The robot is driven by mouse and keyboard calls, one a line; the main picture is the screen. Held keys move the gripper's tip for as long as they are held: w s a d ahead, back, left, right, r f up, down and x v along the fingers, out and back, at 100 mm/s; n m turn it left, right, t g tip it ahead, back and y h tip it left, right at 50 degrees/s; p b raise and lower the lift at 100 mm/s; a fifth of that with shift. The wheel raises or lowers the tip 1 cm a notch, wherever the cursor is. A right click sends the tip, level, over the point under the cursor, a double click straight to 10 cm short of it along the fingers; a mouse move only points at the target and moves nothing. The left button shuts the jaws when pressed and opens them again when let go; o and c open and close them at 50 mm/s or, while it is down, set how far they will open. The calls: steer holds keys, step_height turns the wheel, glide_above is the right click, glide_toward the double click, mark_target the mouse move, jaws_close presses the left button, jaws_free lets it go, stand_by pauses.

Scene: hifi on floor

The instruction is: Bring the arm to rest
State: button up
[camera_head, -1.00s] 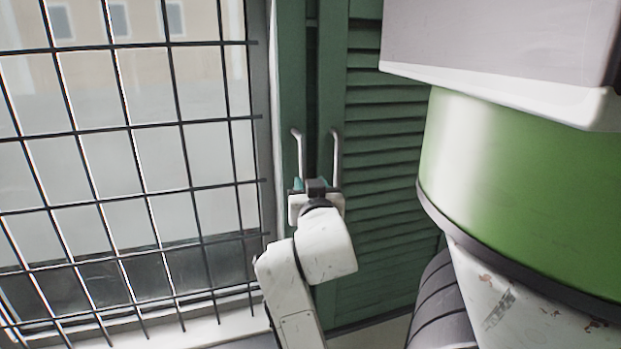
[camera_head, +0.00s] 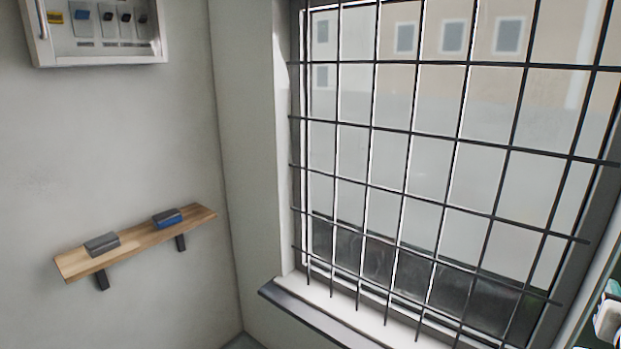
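A wooden wall shelf (camera_head: 135,243) at left carries a grey block (camera_head: 101,244) and a grey-and-blue block (camera_head: 167,218). A wall cabinet (camera_head: 95,30) with small switch-like items hangs above. A window sill (camera_head: 330,318) juts out below the barred window.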

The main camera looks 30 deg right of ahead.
steer(key=w+a+f+n+t+y+b, duration=0.1)
steer(key=w+a+f+n+y, duration=0.35)
steer(key=a+f, duration=0.5)
steer(key=w+a+f+n+y, duration=0.3)
steer(key=w+a+f+y, duration=0.25)
steer(key=f, duration=0.75)
steer(key=s+a+f+n+g+y, duration=0.2)
steer(key=s+a+f+n+y, duration=0.1)
steer(key=a+f, duration=0.4)
steer(key=s+a+f+n+g+y+b, duration=0.1)
steer(key=s+a+f+n+g+y, duration=0.1)
steer(key=a+f, duration=0.5)
steer(key=s+a+n, duration=0.1)
steer(key=s+a, duration=0.1)
steer(key=a, duration=0.1)
steer(key=shift+a+f+y, duration=0.4)
steer(key=shift+d, duration=0.1)
